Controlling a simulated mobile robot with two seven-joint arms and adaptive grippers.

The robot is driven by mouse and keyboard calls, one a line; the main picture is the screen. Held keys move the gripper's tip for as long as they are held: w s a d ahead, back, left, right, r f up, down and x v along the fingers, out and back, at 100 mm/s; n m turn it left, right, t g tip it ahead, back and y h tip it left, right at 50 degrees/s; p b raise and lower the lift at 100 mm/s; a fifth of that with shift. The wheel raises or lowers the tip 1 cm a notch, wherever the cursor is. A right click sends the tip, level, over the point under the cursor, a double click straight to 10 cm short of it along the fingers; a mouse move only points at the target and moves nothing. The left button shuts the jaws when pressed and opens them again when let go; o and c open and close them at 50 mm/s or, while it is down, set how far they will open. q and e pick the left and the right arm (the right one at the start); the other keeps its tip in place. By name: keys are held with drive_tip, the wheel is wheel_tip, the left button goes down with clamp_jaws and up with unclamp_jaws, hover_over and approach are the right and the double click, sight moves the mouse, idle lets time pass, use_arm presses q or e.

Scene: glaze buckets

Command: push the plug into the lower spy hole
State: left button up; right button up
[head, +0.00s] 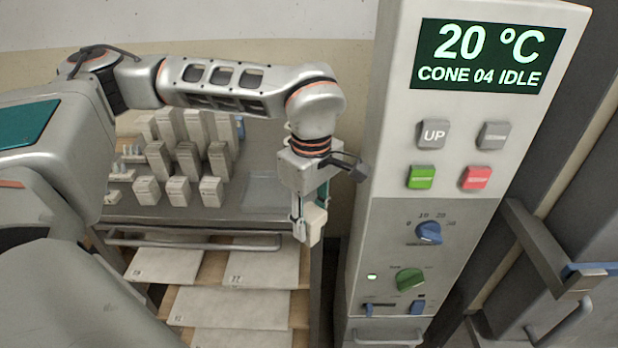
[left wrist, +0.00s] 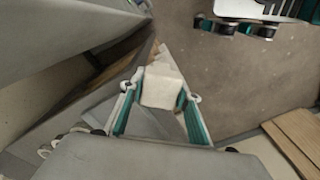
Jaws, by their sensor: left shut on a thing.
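My left gripper (head: 304,212) hangs pointing down in front of the shelf unit, left of the control cabinet. It is shut on a cream, block-like plug (head: 314,224). In the left wrist view the plug (left wrist: 162,88) sits between the two teal-padded fingers, with a narrower part reaching beyond it. What looks like part of my right gripper shows cut off at the top right of the left wrist view (left wrist: 262,12); its jaw state is unclear. No spy hole can be made out in either view.
The control cabinet (head: 422,215) stands close on the right, with a display (head: 487,55), buttons and knobs. A grey door-like panel with a handle (head: 567,325) is at far right. The shelf unit (head: 210,240) holds several cream blocks (head: 187,160) and slabs. Brown floor is clear in the left wrist view.

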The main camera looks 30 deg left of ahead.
use_arm(q)
wheel_tip(320, 180, down, 19)
drive_tip(key=s+d+m, duration=0.1)
drive_tip(key=m, duration=1.4)
drive_tip(key=shift+s+d+m, duration=0.35)
drive_tip(key=shift+m, duration=0.05)
drive_tip(key=shift+r, duration=0.1)
drive_tip(key=shift+s, duration=0.15)
